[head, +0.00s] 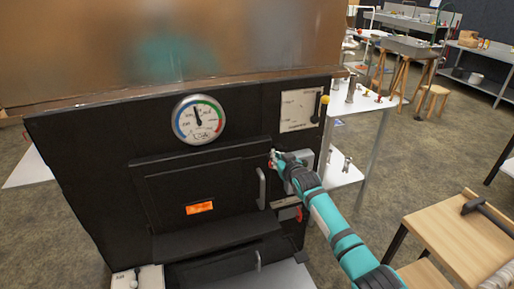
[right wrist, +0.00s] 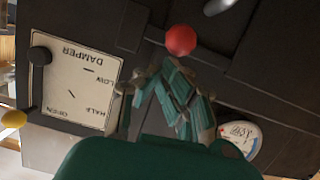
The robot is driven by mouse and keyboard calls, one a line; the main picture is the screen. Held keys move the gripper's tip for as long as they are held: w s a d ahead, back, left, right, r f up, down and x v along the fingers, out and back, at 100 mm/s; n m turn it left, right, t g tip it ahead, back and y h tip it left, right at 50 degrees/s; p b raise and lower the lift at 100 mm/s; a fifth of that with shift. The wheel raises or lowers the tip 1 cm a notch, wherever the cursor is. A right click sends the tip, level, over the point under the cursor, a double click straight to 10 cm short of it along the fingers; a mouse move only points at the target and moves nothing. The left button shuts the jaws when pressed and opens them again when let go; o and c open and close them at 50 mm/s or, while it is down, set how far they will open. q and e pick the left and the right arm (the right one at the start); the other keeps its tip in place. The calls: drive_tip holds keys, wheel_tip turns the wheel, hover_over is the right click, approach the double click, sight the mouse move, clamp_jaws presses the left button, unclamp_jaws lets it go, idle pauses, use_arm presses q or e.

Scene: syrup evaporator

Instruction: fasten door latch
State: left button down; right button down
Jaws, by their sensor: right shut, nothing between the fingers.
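The black firebox door (head: 170,190) is on the front of the evaporator in the head view, with a glowing orange window (head: 200,208) and an upright grey handle (head: 261,188) near its right edge. It looks closed against the front. My right gripper (head: 277,160) is at the door's upper right edge, shut and empty. In the right wrist view its fingers (right wrist: 168,75) are together, just below a round red knob (right wrist: 180,40), which looks like the latch knob. Whether they touch it is unclear. The rest of the latch is largely hidden. My left gripper is not in view.
A round gauge (head: 198,119) is above the door. A damper plate (head: 300,109) with a yellow knob (head: 324,100) is at upper right. A copper-coloured pan (head: 160,50) is on top. A wooden table (head: 460,235) stands at right, with open floor behind it.

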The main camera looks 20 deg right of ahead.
idle(0.6)
wheel_tip(320, 180, up, 5)
drive_tip(key=p, duration=0.5)
drive_tip(key=f+b+v, duration=0.1)
drive_tip(key=v, duration=0.9)
drive_tip(key=shift+b, duration=0.4)
drive_tip(key=shift+d, duration=0.15)
